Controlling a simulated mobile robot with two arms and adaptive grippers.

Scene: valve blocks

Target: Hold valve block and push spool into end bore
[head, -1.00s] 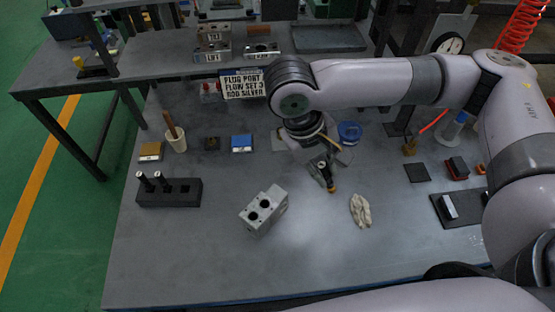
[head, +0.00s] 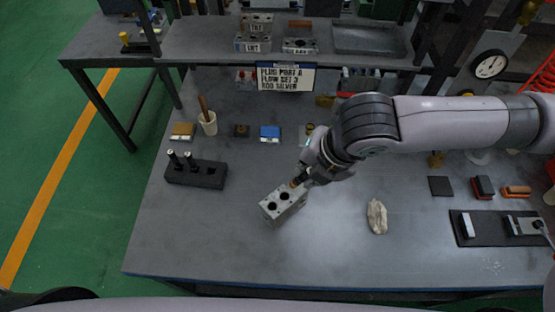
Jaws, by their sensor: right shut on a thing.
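The grey valve block (head: 270,217) lies on the bench left of centre, with two dark round bores in its top face. My right gripper (head: 303,180) is at the block's upper right end, shut on a small dark piece with a brass-coloured end (head: 293,184). That end points at the block; I cannot tell whether it touches or enters a bore. I cannot tell whether this piece is the spool. A black rack (head: 207,178) at the left holds two dark pins with silver tops. My left gripper is not in view.
A crumpled pale cloth (head: 377,217) lies to the right of the block. A sign (head: 286,77) stands behind, below a shelf with more blocks (head: 253,43). The bench front is clear.

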